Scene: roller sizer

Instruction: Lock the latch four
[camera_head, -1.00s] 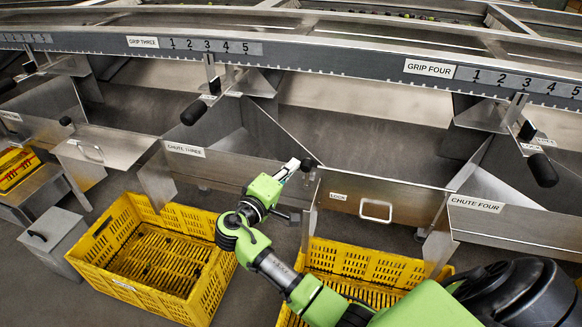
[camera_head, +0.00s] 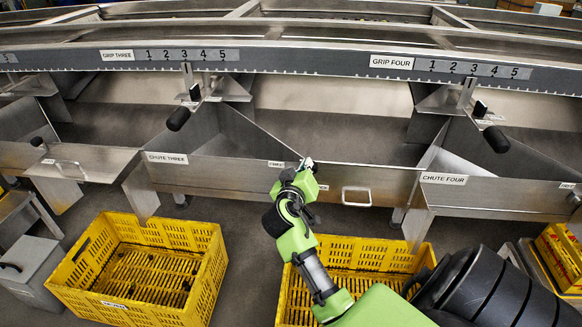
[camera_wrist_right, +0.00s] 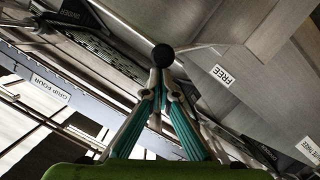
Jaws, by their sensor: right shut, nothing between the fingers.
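A black ball knob (camera_wrist_right: 162,55) on a thin rod, apparently that of the latch, shows in the right wrist view just past my right fingertips. I cannot tell whether they touch it. My right gripper (camera_head: 307,166) is shut and empty, at the top edge of the gate panel left of chute four (camera_head: 450,195). A FREE label (camera_head: 277,163) is just left of the gripper and shows in the wrist view (camera_wrist_right: 222,75). In the head view the gripper hides the knob and the panel around it. My left gripper is out of view.
The gate panel has a pull handle (camera_head: 357,203) right of my gripper. A lever with a black grip (camera_head: 496,139) hangs below the GRIP FOUR scale (camera_head: 391,63). Yellow crates stand below, one at left (camera_head: 215,265) and one (camera_head: 410,270) behind my right arm.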

